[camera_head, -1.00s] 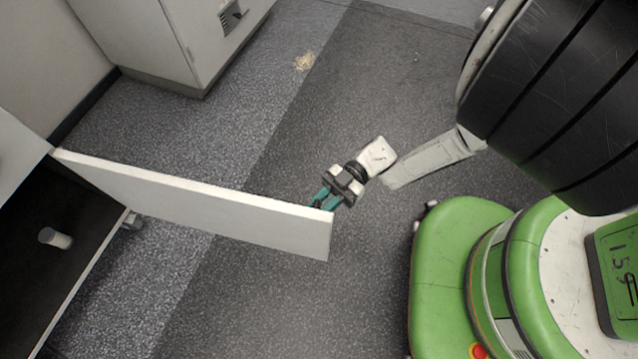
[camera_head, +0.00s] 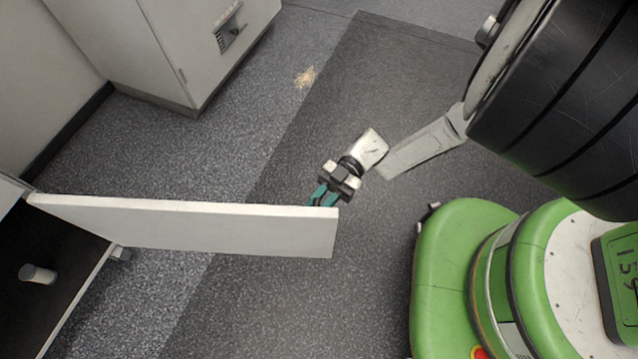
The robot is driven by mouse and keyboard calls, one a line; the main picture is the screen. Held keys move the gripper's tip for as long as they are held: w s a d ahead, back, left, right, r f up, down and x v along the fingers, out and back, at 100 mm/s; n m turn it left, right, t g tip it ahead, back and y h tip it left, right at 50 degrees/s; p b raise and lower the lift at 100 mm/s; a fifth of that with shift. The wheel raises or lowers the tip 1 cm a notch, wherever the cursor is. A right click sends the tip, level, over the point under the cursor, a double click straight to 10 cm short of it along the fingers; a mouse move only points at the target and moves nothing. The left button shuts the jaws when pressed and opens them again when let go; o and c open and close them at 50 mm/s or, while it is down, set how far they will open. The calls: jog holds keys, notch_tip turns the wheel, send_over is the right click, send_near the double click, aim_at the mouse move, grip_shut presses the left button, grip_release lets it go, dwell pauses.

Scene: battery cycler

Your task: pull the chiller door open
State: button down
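The chiller door (camera_head: 190,228) is a white panel that stands swung out from the chiller (camera_head: 60,290) at the left, so the dark inside shows. My gripper (camera_head: 323,198) is behind the top edge of the door, near its free end at the right. Its teal fingers show above the edge, and their tips are partly hidden by the door. Whether they touch the door or hold a handle on its far side cannot be seen.
A grey cabinet (camera_head: 165,50) stands at the top left. A pale patch of crumbs (camera_head: 304,77) is on the floor. The floor right of and below the door is clear up to my green base.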

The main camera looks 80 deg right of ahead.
jog(key=shift+w+a, duration=0.1)
jog(key=shift+w, duration=0.35)
jog(key=c, duration=1.2)
grip_release()
jog(key=shift+a, duration=0.1)
jog(key=shift+o, duration=0.2)
jog(key=shift+s, duration=0.25)
jog(key=shift+s+d, duration=0.1)
jog(key=shift+d, duration=0.25)
jog(key=v, duration=1)
jog(key=shift+d, duration=0.1)
